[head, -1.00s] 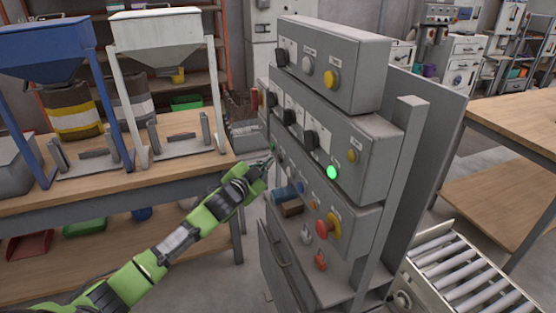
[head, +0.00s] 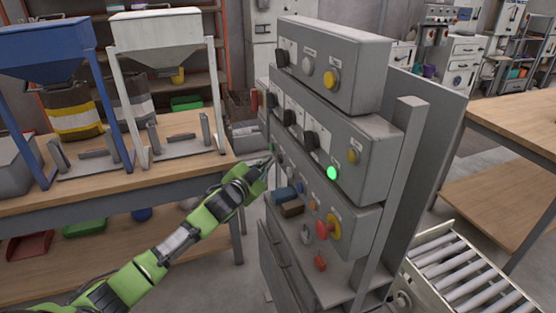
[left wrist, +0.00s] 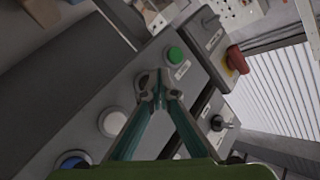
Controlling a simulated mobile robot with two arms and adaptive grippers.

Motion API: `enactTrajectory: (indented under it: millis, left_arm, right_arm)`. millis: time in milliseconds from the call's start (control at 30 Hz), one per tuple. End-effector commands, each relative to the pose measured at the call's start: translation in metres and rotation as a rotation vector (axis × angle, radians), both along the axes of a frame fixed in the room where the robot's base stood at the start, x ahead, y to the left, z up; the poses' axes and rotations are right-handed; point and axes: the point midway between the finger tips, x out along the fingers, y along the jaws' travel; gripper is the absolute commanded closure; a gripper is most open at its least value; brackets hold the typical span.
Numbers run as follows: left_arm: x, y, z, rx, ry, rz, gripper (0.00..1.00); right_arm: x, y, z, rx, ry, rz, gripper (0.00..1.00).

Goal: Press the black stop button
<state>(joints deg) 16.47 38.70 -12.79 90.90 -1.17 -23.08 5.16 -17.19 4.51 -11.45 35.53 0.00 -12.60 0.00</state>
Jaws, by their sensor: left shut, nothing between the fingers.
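My left gripper (head: 268,163) is shut and empty, with its fingertips close to the left end of the lowest control box (head: 351,238). In the left wrist view the closed fingertips (left wrist: 160,92) lie over the button row, between a green button (left wrist: 174,54) and a white button (left wrist: 112,122). A blue button (left wrist: 73,160) is further down the row. I cannot make out the black stop button clearly; the fingertips cover that part of the row. I cannot tell whether they touch the panel. My right gripper is not in view.
A red stop knob on yellow (head: 328,228) is at the right end of that box. Boxes with black knobs and a lit green lamp (head: 333,173) stand above. A workbench with hoppers (head: 155,38) is left, a roller conveyor (head: 465,275) lower right.

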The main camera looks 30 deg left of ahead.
Motion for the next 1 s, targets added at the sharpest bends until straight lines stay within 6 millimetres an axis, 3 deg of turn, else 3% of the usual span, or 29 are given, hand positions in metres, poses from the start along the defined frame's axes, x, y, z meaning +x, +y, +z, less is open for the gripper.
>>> enactTrajectory:
  millis: [1000]
  left_arm:
    - [0.0070, -0.0062, 0.0002, 0.000, 0.000, 0.000, 1.00]
  right_arm:
    - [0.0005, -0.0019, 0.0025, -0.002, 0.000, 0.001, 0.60]
